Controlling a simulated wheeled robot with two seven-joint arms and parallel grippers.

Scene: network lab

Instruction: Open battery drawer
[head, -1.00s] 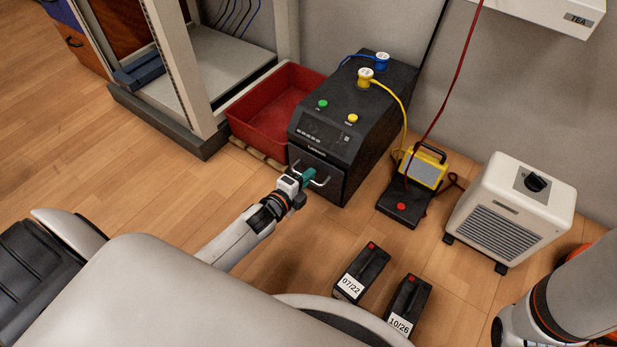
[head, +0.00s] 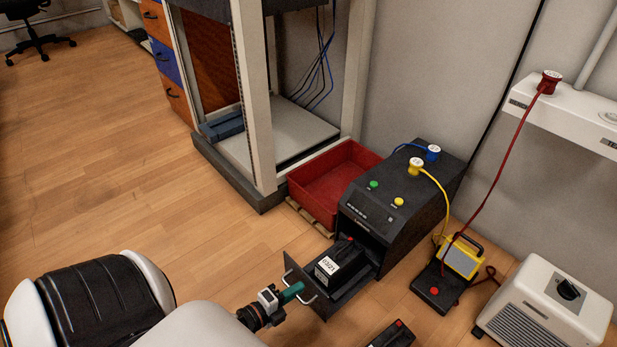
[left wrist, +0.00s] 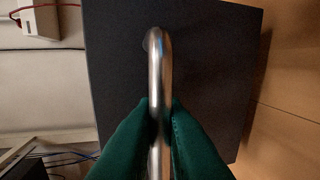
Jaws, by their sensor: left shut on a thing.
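The battery drawer (head: 356,296) is pulled out from the front of the black UPS unit (head: 405,195) on the floor. A black battery with a white label (head: 342,262) sits in the drawer. My left gripper (head: 297,290) is shut on the drawer's metal handle (head: 309,299). In the left wrist view the green fingertips (left wrist: 160,125) close on both sides of the handle bar (left wrist: 158,60), in front of the dark drawer face (left wrist: 215,70). My right gripper is not in view.
A red bin (head: 335,185) stands on a pallet beside the unit. A yellow device (head: 462,257) and a black box with a red button (head: 437,289) are at right, near a white heater-like box (head: 545,305). Another black battery (head: 393,335) lies on the floor. Floor at left is clear.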

